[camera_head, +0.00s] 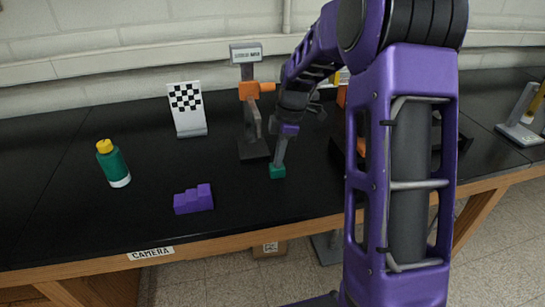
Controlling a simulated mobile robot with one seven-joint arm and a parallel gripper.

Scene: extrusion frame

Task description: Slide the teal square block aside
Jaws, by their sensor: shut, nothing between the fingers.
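The teal square block (277,171) is on the black bench top, near the middle of the picture and a little back from the front edge. My gripper (280,160) points down at it from above, and its tip is right at the block's top. I cannot tell whether the tip touches the block or sits just behind it. My gripper is shut with nothing held between its fingers. The block's upper part is partly covered by my gripper.
A purple stepped block (194,199) lies to the left, with a green bottle (114,165) with a yellow cap beyond it. A grey stand with an orange clamp (250,92) rises close behind the teal block. A checkerboard plate (187,105) stands at the back. Open bench lies between the purple and teal blocks.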

